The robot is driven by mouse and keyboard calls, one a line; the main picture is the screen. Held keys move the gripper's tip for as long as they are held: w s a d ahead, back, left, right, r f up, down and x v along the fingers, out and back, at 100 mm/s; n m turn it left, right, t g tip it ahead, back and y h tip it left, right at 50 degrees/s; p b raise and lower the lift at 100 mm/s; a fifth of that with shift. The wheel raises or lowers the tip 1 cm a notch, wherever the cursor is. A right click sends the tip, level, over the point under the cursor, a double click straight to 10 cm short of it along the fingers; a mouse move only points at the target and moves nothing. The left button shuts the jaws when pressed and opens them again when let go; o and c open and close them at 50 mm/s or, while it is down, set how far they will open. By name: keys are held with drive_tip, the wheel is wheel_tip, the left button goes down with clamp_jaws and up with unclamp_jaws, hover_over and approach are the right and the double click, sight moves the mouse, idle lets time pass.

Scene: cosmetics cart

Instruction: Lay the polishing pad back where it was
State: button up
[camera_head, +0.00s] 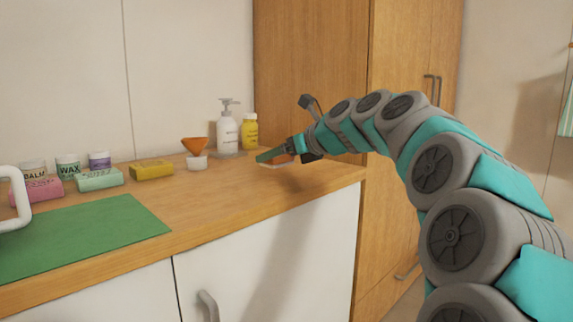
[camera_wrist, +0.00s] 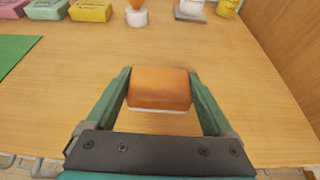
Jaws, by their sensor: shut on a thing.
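The polishing pad, an orange-brown block with a white underside (camera_wrist: 158,88), is between the two fingers of my gripper (camera_wrist: 160,92) in the wrist view. The fingers are shut on its left and right sides. In the head view my gripper (camera_head: 275,156) is low over the right part of the wooden counter, and the pad is largely hidden behind the finger. I cannot tell whether the pad touches the counter. A pink block (camera_head: 37,191), a mint-green block (camera_head: 99,180) and a yellow block (camera_head: 151,170) lie in a row at the back left.
An orange funnel-shaped piece on a white cup (camera_head: 196,162) stands behind the pad. A white pump bottle (camera_head: 228,133) and a yellow bottle (camera_head: 250,133) stand near the wooden cabinet (camera_head: 310,60). A green mat (camera_head: 90,235) covers the left front. Wood around the pad is bare.

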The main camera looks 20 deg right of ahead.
hover_over(288, 173)
drive_tip(key=shift+w+d+f, duration=0.15)
drive_tip(key=shift+w+f, duration=0.05)
drive_tip(key=shift+f, duration=2.05)
drive_tip(key=o, duration=1.2)
drive_tip(key=shift+o, duration=0.2)
drive_tip(key=shift+s+d+r, duration=0.1)
drive_tip(key=shift+s+r, duration=0.1)
drive_tip(key=shift+s, duration=0.1)
drive_tip(key=v, duration=1.1)
drive_tip(key=shift+s, duration=0.15)
